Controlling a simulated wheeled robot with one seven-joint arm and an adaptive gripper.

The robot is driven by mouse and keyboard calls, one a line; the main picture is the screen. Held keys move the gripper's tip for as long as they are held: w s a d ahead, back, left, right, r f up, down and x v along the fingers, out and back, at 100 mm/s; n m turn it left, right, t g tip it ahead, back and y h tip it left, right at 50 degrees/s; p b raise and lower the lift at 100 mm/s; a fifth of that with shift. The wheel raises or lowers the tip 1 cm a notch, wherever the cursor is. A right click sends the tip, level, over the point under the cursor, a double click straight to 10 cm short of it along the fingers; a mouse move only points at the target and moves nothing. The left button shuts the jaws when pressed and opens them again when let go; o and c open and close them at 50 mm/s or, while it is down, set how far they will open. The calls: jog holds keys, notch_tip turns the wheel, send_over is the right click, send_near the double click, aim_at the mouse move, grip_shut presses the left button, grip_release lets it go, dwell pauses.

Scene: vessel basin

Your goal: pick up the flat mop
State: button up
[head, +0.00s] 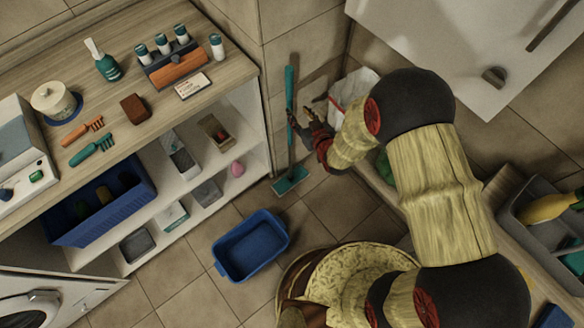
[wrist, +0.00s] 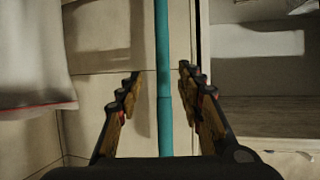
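The flat mop leans upright in the corner, with a teal pole (head: 291,90) and a flat teal head (head: 291,180) on the floor. My gripper (head: 301,115) is at the pole's upper half, with its fingers spread. In the wrist view the pole (wrist: 163,60) runs vertically between the two open fingers of my gripper (wrist: 160,76). A gap shows on each side of the pole, and neither finger touches it. How deep the pole sits between the fingers is hard to tell.
A shelf unit (head: 262,100) with a loaded top stands left of the mop. A blue basin (head: 252,246) sits on the floor in front.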

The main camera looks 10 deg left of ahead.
aim_at(291, 105)
jog(key=b+x, duration=0.1)
jog(key=x, duration=0.1)
jog(key=b+x, duration=0.1)
jog(key=x, duration=0.2)
jog(key=b+x, duration=0.1)
jog(key=x, duration=0.1)
jog(key=shift+w+a+r, duration=0.1)
jog(key=shift+w+a, duration=0.15)
jog(key=shift+a, duration=0.25)
jog(key=c, duration=0.3)
grip_shut()
jog(key=shift+r, duration=0.15)
